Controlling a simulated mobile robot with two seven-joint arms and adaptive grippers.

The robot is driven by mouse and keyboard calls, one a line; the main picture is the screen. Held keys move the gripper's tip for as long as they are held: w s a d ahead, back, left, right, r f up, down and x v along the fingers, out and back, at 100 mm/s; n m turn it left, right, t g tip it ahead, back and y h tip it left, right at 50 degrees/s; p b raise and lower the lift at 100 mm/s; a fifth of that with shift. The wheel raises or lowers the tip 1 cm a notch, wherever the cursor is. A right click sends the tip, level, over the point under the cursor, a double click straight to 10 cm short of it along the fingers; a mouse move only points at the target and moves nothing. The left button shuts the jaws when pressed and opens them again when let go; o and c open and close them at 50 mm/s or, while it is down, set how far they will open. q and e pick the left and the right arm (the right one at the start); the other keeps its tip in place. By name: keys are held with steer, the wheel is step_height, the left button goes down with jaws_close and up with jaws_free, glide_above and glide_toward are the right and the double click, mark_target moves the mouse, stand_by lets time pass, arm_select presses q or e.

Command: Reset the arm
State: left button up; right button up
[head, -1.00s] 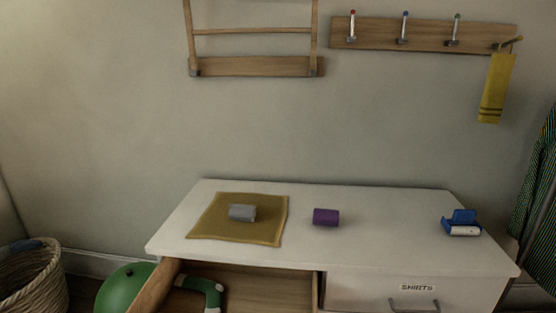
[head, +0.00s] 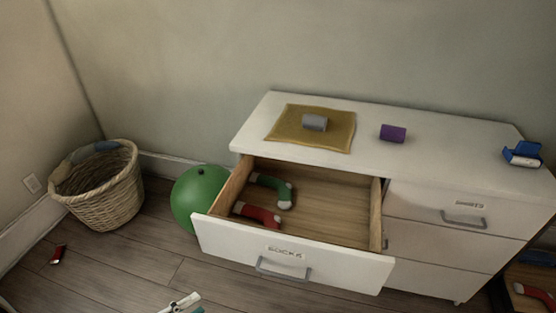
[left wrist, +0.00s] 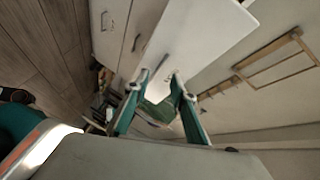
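My left gripper (head: 183,303) shows only at the bottom edge of the head view, over the wooden floor and in front of the open drawer. In the left wrist view its two teal fingers (left wrist: 158,100) stand apart with nothing clearly held. A dark green shape (left wrist: 160,112) shows between them, seemingly the hanging garment in the background. The rest of my left arm is hidden in the head view. My right gripper is in neither view.
The white dresser (head: 440,128) has its SOCKS drawer (head: 335,268) pulled out, with a green sock (head: 272,188) and a red sock (head: 258,214) inside. A green ball (head: 197,196) and a wicker basket (head: 108,198) stand left. A small red item (head: 58,254) lies on the floor.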

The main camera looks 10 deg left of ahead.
arm_select(q)
steer(key=d+f+n+g+y+p, duration=0.1)
steer(key=d+f+n+y, duration=0.1)
steer(key=n, duration=0.6)
steer(key=d+f+n+g+y+p, duration=0.1)
steer(key=d+f+n+y+p, duration=0.1)
steer(key=d+n, duration=0.4)
steer(key=shift+w+d+f+n+g+y, duration=0.3)
steer(key=shift+f+n+y, duration=0.15)
steer(key=shift+n+y, duration=0.65)
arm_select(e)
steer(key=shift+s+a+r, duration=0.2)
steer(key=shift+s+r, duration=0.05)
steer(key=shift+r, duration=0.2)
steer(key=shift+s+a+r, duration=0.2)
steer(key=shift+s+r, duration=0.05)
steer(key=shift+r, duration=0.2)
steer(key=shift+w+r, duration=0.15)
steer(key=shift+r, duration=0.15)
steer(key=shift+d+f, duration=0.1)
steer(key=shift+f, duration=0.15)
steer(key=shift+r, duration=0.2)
